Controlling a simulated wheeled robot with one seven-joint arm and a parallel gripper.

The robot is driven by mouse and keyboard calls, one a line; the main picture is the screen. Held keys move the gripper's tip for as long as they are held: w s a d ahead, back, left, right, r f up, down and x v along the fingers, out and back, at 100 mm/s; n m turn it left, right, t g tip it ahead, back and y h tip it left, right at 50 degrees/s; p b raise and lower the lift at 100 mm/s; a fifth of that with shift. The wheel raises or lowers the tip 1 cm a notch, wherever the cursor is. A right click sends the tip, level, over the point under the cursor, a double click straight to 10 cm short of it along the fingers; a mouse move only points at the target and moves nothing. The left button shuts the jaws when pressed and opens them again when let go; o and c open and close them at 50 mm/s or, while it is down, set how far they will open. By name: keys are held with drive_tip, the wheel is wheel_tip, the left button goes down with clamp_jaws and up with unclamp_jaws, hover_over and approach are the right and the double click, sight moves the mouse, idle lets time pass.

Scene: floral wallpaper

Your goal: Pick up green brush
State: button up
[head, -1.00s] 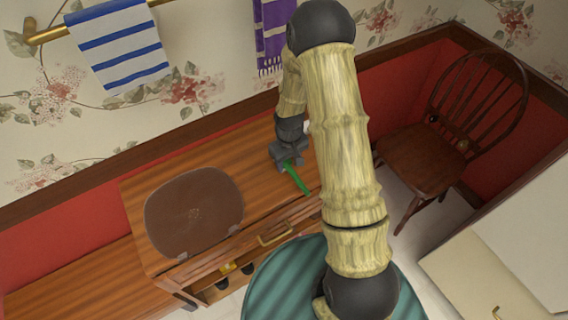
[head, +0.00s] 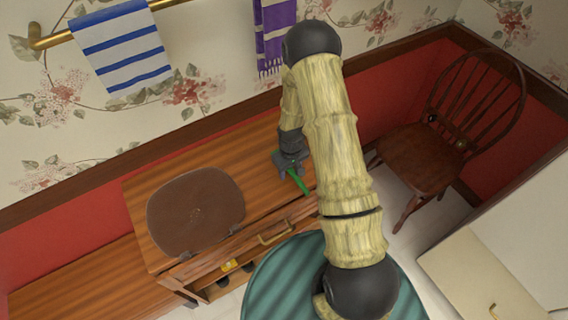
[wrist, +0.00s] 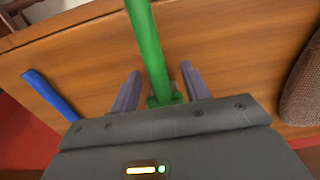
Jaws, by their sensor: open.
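The green brush (head: 299,181) is on the wooden dresser top, and only its long green handle shows clearly. My gripper (head: 286,172) is at the handle's upper end in the head view. In the wrist view the green brush (wrist: 149,45) runs from the top edge down between the two fingers of my gripper (wrist: 160,88). The fingers are open, one on each side, with gaps between them and the handle. The brush's lower end is partly hidden by the gripper body. I cannot tell if the brush touches the wood.
A brown rounded cushion-like pad (head: 195,212) lies on the dresser (head: 150,178), left of my gripper. A blue stick-like object (wrist: 50,95) lies left of the brush in the wrist view. A wooden chair (head: 425,155) stands at right. Towels hang on the wall behind.

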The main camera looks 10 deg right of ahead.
clamp_jaws()
idle(0.3)
drive_tip(key=shift+r, duration=0.1)
wheel_tip(320, 180, up, 10)
drive_tip(key=shift+f+b, duration=0.1)
drive_tip(key=shift+b, duration=0.8)
